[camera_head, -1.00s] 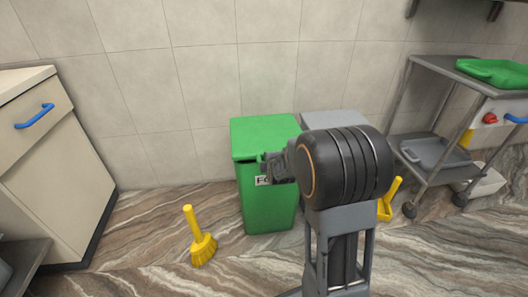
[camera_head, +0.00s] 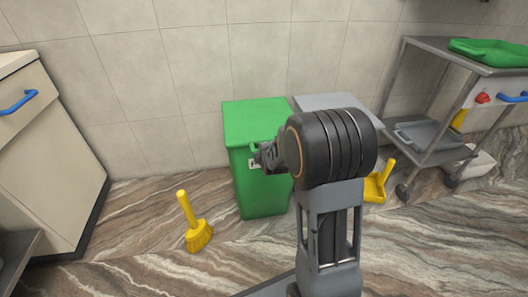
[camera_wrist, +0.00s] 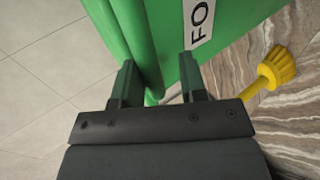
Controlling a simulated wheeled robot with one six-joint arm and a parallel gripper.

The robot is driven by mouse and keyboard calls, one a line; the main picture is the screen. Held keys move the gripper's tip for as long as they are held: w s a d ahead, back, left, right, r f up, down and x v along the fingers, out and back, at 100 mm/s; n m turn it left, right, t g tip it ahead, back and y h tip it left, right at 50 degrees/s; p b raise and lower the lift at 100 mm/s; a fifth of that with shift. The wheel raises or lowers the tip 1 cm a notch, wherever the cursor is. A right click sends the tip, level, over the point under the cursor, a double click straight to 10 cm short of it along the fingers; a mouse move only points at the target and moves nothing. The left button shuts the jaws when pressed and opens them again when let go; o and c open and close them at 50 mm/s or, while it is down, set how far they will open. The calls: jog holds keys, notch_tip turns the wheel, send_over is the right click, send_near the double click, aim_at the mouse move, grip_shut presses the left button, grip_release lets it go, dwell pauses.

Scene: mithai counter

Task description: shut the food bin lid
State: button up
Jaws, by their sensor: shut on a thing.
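The green food bin (camera_head: 262,194) stands against the tiled wall. Its green lid (camera_head: 253,119) lies over the top and looks close to level; I cannot tell whether it sits fully down. My gripper (camera_head: 257,159) is at the front edge of the lid, partly covering the white label. In the wrist view, my gripper's two fingers (camera_wrist: 158,84) are on either side of the green lid rim (camera_wrist: 144,50) and shut on it. The label with "FO" (camera_wrist: 199,20) shows on the bin front beside the right finger. My arm hides the bin's right side.
A grey bin (camera_head: 325,101) stands right of the green one, largely behind my arm. A yellow brush (camera_head: 198,234) stands on the floor in front left, and a yellow dustpan (camera_head: 376,187) is at right. A steel trolley (camera_head: 424,55) is farther right, a cabinet (camera_head: 45,150) left.

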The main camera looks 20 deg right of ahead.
jog(key=o, duration=0.4)
jog(key=shift+s+f, duration=0.25)
jog(key=shift+f, duration=0.45)
jog(key=shift+c, duration=0.2)
jog(key=shift+r, duration=0.15)
jog(key=p+v, duration=0.1)
jog(key=v, duration=1.2)
jog(key=shift+r, duration=0.55)
jog(key=shift+s, duration=0.1)
